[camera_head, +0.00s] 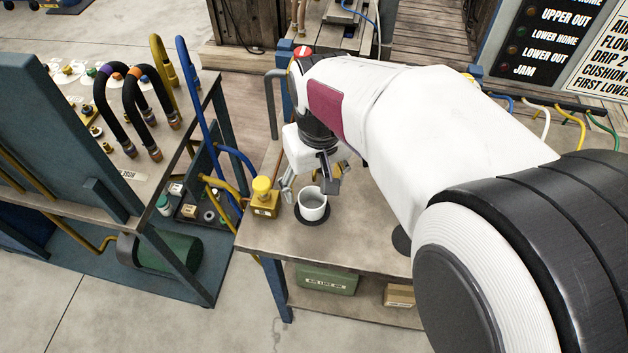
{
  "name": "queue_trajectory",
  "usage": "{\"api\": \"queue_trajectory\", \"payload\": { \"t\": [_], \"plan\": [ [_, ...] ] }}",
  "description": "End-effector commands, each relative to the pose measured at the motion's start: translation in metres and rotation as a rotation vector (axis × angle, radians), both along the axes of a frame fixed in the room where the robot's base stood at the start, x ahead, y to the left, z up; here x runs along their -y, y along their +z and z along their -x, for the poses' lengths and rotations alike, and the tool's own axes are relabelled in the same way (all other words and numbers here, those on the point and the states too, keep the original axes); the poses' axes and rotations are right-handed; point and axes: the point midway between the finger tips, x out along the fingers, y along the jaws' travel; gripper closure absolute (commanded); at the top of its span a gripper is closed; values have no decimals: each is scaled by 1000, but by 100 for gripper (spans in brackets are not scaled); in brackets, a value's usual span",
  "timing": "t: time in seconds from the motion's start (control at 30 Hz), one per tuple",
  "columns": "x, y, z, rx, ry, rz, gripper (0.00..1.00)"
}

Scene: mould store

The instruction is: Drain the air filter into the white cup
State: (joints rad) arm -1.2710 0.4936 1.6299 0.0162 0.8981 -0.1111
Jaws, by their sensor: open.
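The white cup (313,212) stands upright on a dark round mat on the bench, its mouth facing up. My gripper (310,186) hangs just behind and above the cup, pointing down, with its fingers apart and nothing seen between them. A yellow block with a rounded yellow top (264,199) stands just left of the cup, apart from it.
The bench top (350,244) is clear in front of the cup. A blue and a yellow hose (222,186) run at the bench's left edge. A rack with black hoses (130,110) stands left. A green box (328,280) lies on the lower shelf.

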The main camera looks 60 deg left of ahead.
Motion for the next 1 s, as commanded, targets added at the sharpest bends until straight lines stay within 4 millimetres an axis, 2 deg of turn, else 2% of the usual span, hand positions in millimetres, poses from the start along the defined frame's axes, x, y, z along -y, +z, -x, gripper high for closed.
{"api": "queue_trajectory", "payload": {
  "t": [0.27,0.47,1.0],
  "plan": [
    [0,-2,0,0,1,1,40],
    [-1,-12,0,0,2,1,40],
    [-8,-67,-1,0,2,2,40]
  ]
}}
